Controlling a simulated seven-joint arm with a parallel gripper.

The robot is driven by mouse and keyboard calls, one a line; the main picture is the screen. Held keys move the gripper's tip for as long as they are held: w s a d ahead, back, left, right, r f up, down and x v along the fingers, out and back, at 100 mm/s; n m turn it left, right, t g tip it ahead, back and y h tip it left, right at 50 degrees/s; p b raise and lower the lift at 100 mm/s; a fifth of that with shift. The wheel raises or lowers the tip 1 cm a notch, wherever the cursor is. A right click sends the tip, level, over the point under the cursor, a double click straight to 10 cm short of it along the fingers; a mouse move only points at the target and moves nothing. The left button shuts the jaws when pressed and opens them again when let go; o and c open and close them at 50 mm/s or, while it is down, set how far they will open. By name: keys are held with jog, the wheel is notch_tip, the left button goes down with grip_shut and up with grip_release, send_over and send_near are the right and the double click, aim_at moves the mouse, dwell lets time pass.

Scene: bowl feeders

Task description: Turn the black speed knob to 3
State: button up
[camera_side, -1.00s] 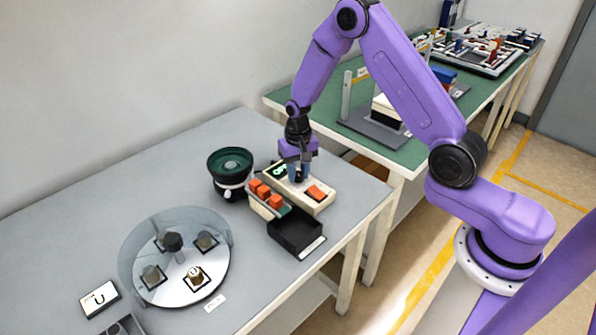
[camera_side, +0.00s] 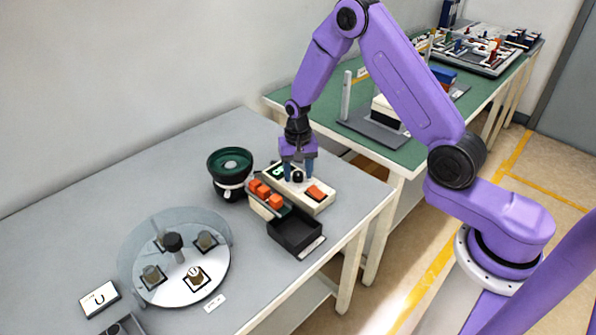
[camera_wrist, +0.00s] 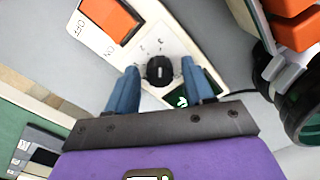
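The black speed knob (camera_wrist: 159,71) sits on the white face of the control box (camera_side: 322,206), inside a ring of small marks. I cannot read which number it points at. In the side view the knob (camera_side: 298,177) shows between my fingers. My gripper (camera_wrist: 160,82) is open, with one blue finger on each side of the knob and a gap to both. In the side view my gripper (camera_side: 298,178) points down over the box. A small display with green characters (camera_wrist: 179,99) is partly hidden by a finger. An orange rocker switch (camera_wrist: 108,18) with ON and OFF labels is on the same box.
A dark green bowl feeder (camera_side: 230,165) stands left of the box. A track with orange blocks (camera_side: 264,193) and a black tray (camera_side: 295,234) lie in front. A round glass-walled disc station (camera_side: 180,285) is at front left. Grey table is free between.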

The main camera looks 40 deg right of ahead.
aim_at(298, 173)
dwell(0.3)
notch_tip(298, 173, up, 17)
jog(key=shift+r, duration=0.2)
dwell(0.4)
jog(key=s+a+r+n, duration=0.1)
jog(key=s+a+n, duration=0.35)
jog(key=s, duration=0.25)
jog(key=s+a+r+n, duration=0.2)
jog(key=s+a+n, duration=0.1)
jog(key=s+n, duration=0.3)
jog(key=s+d+n, duration=0.3)
jog(key=s+n, duration=0.5)
jog(key=s, duration=1.3)
jog(key=shift+f+n, duration=0.35)
